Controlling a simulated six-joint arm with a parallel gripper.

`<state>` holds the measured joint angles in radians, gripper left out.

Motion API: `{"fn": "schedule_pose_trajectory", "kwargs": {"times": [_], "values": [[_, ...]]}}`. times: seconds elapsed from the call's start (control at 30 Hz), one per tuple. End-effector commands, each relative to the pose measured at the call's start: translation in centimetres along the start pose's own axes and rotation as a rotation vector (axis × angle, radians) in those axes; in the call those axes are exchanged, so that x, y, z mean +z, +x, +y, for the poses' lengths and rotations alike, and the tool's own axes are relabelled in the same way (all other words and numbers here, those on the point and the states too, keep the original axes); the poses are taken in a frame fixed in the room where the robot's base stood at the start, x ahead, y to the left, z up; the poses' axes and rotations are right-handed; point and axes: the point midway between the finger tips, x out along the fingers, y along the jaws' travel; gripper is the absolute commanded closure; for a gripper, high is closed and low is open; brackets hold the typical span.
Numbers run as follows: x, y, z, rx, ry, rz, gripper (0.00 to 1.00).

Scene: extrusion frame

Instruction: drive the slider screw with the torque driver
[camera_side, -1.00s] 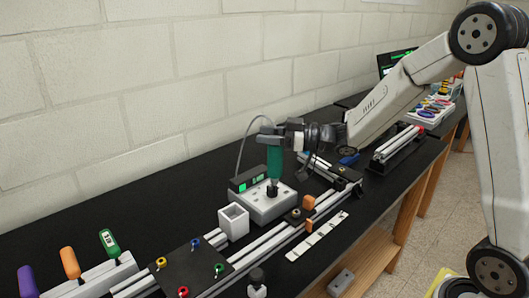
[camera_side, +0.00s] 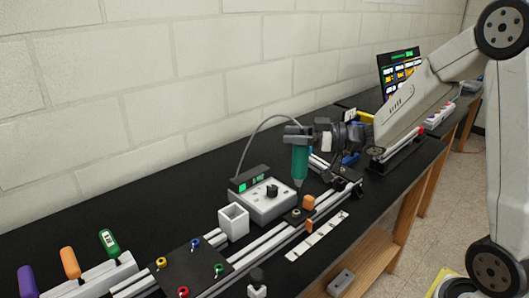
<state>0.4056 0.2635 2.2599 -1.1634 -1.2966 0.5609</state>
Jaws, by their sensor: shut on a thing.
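The driver's tip is in the air above the rails, close to the slider (camera_side: 296,214), a dark block on the aluminium extrusion rails (camera_side: 262,246) with a small round screw head (camera_side: 296,211) on top. The tip looks apart from the screw. Orange blocks (camera_side: 308,202) stand beside the slider.
The driver's controller box (camera_side: 265,200) with a green display and an empty dark socket stands behind the rails. A white open bin (camera_side: 233,221) is left of it. A black plate (camera_side: 190,268) with coloured ringed screws and colour-handled tools (camera_side: 70,263) are at the left. A white marked strip (camera_side: 317,236) lies in front.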

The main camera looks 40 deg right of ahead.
Motion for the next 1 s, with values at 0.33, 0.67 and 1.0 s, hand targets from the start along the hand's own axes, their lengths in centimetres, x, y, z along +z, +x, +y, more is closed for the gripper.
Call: {"fn": "schedule_pose_trajectory", "kwargs": {"times": [0.33,0.67,1.0], "values": [[2.2,0.0,0.0,0.001,0.003,0.001,1.0],[4.5,0.0,0.0,0.0,0.001,0.001,1.0],[5.3,0.0,0.0,0.001,0.0,0.002,1.0]]}}
